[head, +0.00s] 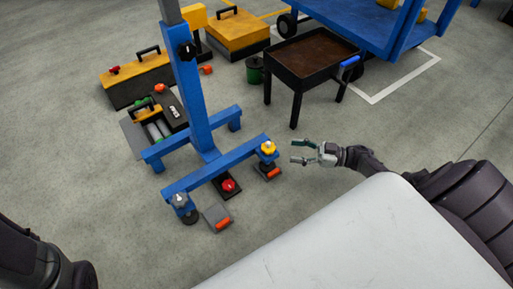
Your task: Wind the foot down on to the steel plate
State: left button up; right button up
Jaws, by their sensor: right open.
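A blue stand (203,120) with an upright column and low beams stands on the floor. A yellow knob (268,147) tops the right end of its front beam, above a dark grey plate-like piece with an orange end (273,173). I cannot tell whether the foot there touches it. A grey knob (180,200) and a dark round foot (190,218) are at the beam's left end, beside a grey piece with an orange end (217,216). My right gripper (299,152) is open and empty, just right of the yellow knob, fingers pointing at it. My left gripper is out of view.
A black tray table (312,58), a green bin (254,70), yellow toolboxes (137,80) and a blue cart (365,22) stand further back.

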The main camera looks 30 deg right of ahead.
aim_at(261, 146)
jog(key=b+x, duration=0.2)
jog(key=x, duration=1)
jog(key=shift+w, duration=0.1)
jog(key=c, duration=0.9)
